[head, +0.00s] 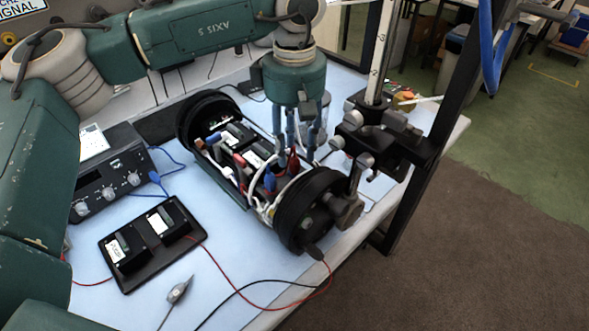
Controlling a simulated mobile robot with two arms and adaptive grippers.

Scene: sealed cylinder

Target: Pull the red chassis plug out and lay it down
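My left gripper (297,159) points down over the right end of an open cylinder chassis (228,178). Its blue-grey fingers stand apart with a visible gap, so it looks open. A red plug-like part (293,161) shows beside the left finger, inside or just behind the gap; I cannot tell whether a finger touches it. I cannot tell for certain which is the chassis plug. The fingertips partly hide this area. My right gripper is not in view.
A black panel with two meters (152,243) and a knobbed instrument (107,180) stand left. A probe (180,290) and red and black leads lie in front. A black stand (385,130) rises close right of the gripper. Blue mat (225,270) is bare around the probe.

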